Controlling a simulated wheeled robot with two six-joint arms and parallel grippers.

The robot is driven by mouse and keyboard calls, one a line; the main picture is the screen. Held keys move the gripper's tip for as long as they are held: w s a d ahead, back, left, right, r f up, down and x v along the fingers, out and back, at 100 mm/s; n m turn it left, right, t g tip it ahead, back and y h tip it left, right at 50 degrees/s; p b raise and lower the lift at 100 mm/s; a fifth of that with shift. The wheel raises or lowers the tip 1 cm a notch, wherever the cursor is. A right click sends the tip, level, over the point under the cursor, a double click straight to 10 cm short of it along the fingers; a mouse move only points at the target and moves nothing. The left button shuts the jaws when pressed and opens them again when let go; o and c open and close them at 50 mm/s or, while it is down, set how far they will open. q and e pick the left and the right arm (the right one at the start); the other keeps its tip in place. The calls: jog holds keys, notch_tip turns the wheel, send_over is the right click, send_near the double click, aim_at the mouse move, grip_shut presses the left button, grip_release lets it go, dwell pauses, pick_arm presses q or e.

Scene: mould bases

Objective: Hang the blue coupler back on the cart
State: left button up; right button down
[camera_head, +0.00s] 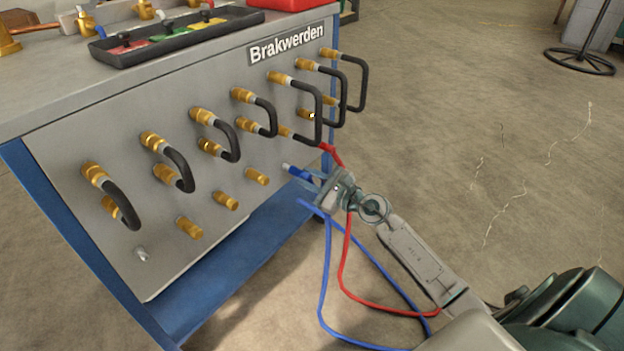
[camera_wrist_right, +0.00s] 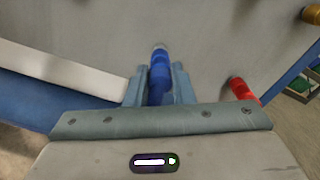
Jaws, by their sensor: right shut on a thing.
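The blue coupler (camera_head: 297,172) has a pale metal tip and points at the front panel of the cart (camera_head: 75,150). My right gripper (camera_head: 316,181) is shut on it at the panel's right side. In the right wrist view the blue coupler (camera_wrist_right: 160,73) stands between the two fingers of the right gripper (camera_wrist_right: 160,88), its tip away from the palm. Whether the tip touches the panel cannot be told. The blue hose (camera_head: 324,275) hangs down below the gripper. My left gripper is not in view.
Brass fittings (camera_head: 257,177) and black looped hoses (camera_head: 178,165) cover the panel. A red coupler (camera_wrist_right: 240,88) sits close to the right of my gripper; its red hose (camera_head: 344,250) hangs past my wrist. A black tray (camera_head: 175,40) lies on top.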

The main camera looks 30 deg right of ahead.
jog(key=shift+x, duration=1)
dwell(0.5)
jog(key=c, duration=0.8)
grip_release()
jog(key=shift+o, duration=0.2)
jog(key=shift+v, duration=3.5)
